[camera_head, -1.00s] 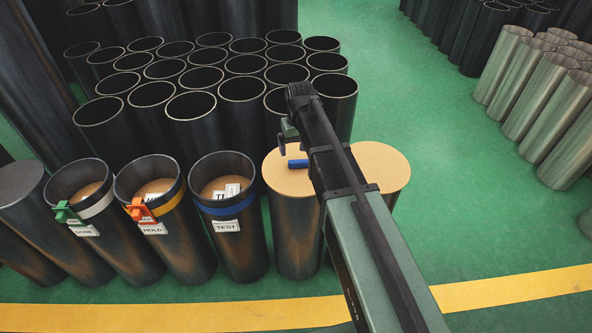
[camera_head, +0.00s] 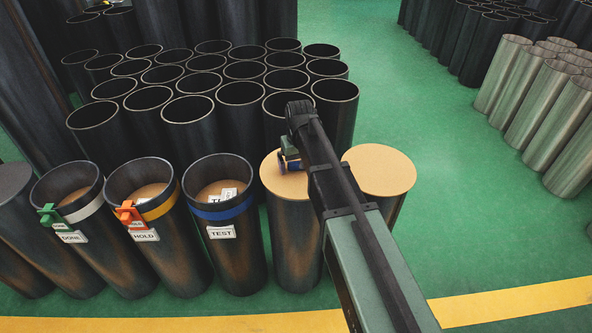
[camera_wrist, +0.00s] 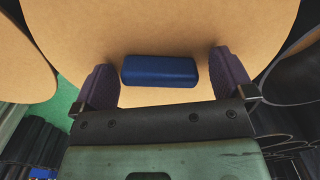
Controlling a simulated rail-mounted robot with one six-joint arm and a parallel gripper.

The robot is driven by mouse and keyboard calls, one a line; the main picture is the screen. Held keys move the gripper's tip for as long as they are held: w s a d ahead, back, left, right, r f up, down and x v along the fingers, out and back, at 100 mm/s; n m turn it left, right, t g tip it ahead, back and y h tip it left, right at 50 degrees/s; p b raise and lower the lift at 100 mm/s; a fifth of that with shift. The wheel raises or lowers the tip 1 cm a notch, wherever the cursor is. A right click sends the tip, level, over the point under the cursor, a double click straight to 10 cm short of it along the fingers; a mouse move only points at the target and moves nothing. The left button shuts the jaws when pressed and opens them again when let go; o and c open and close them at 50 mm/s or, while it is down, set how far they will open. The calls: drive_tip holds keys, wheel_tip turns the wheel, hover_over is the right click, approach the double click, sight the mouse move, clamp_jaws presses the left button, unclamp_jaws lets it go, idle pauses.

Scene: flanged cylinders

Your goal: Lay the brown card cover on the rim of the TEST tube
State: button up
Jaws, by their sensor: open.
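The brown card cover (camera_head: 284,187) lies flat on a dark tube to the right of the TEST tube. Its blue grip block (camera_wrist: 158,71) stands on the card. My gripper (camera_wrist: 160,66) is open over this cover, with one finger on each side of the blue block and visible gaps between. In the head view my gripper (camera_head: 287,163) is partly hidden by my arm. The TEST tube (camera_head: 236,255) has a blue band and a white TEST label. Its top is uncovered, and white tags (camera_head: 222,194) lie on a brown surface inside.
The HOLD tube (camera_head: 163,250) with an orange clip and the DONE tube (camera_head: 75,255) with a green clip stand left of TEST. A second brown disc (camera_head: 385,172) tops a tube at right. Open black tubes (camera_head: 190,109) crowd behind. Green floor is free at right.

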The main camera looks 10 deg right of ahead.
drive_tip(key=shift+c, duration=0.2)
drive_tip(key=c, duration=0.9)
drive_tip(key=shift+o, duration=0.2)
wheel_tip(320, 180, up, 4)
drive_tip(key=p, duration=0.4)
drive_tip(key=shift+r, duration=0.1)
